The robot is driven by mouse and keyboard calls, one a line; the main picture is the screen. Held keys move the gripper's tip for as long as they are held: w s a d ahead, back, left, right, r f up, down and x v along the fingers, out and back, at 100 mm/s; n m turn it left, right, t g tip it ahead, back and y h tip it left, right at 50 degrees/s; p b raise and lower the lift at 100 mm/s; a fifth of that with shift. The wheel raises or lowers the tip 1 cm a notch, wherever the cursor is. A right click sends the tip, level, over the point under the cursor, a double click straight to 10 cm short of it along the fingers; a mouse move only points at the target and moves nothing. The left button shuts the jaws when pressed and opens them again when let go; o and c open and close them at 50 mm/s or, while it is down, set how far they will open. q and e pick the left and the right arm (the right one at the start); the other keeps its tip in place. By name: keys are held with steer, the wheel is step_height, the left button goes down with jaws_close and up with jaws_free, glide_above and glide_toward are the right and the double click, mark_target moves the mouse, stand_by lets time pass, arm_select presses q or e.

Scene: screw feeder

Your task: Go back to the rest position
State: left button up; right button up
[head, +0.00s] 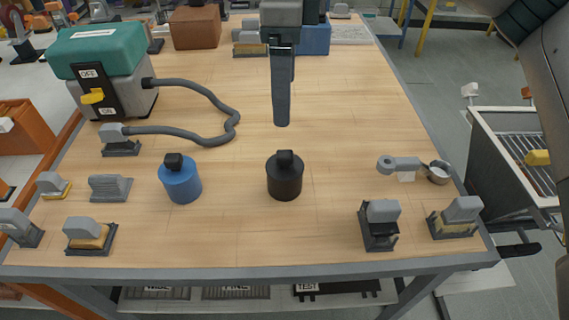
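A dark grey gripper (282,122) hangs down from the top edge over the middle of the table. It looks like my right one, since a grey link of my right arm fills the upper right corner, but the join is out of frame. Its fingers show as a single narrow bar, so their opening is hidden. Nothing shows at its tip. Below it in the picture, a black cylinder with a knob (285,181) stands upright, apart from the gripper. A blue cylinder with a black knob (181,182) stands to its left. My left gripper is not in view.
A green-and-grey machine (105,58) with a yellow switch and a grey hose stands back left. A brown box (195,27) and a blue box (314,40) stand at the back. Small grey blocks on bases (380,222) line the front corners.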

steer(key=shift+r, duration=0.7)
